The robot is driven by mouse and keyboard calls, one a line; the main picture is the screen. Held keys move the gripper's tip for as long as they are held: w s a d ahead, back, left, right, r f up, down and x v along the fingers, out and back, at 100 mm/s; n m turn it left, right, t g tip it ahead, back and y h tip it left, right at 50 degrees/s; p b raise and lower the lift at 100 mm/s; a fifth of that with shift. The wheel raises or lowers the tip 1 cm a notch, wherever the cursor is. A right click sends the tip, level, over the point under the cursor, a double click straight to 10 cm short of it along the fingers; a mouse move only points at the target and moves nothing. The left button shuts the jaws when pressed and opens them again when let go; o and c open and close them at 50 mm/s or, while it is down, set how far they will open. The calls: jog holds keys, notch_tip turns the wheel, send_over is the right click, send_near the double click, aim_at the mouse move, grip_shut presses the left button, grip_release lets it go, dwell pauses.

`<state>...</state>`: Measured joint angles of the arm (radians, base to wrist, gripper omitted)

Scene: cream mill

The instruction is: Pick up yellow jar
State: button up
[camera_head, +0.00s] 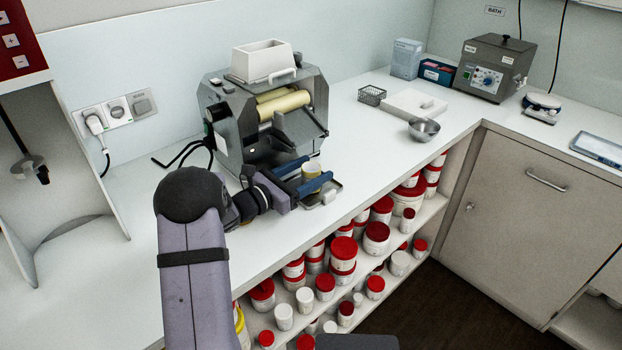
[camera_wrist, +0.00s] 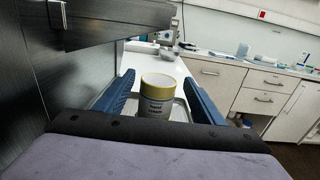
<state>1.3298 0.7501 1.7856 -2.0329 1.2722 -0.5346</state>
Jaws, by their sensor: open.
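The yellow jar (camera_head: 312,171) stands upright on a small metal tray (camera_head: 333,186) at the foot of the mill. In the wrist view the gripper (camera_wrist: 158,98) shows a gap between each finger and the jar. The jar's lower part is hidden by the gripper body in the wrist view.
The grey mill (camera_head: 265,120) with its rollers stands directly beside my gripper. A metal bowl (camera_head: 424,130) is farther right on the counter. Shelves below the counter edge hold several red-lidded tubs (camera_head: 343,250). The counter between tray and bowl is clear.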

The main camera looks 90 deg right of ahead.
aim_at(318, 165)
jog(key=shift+p+x, duration=0.6)
jog(key=shift+x, duration=1.55)
jog(key=shift+d, duration=0.1)
jog(key=shift+c, duration=0.5)
jog(key=shift+w, duration=0.1)
jog(key=c, duration=1)
jog(key=shift+c, duration=0.2)
jog(key=shift+r, duration=0.2)
jog(key=shift+r+p, duration=0.3)
jog(key=shift+r, duration=0.2)
jog(key=r+p+v, duration=0.2)
jog(key=v, duration=3)
jog(key=shift+r, duration=0.2)
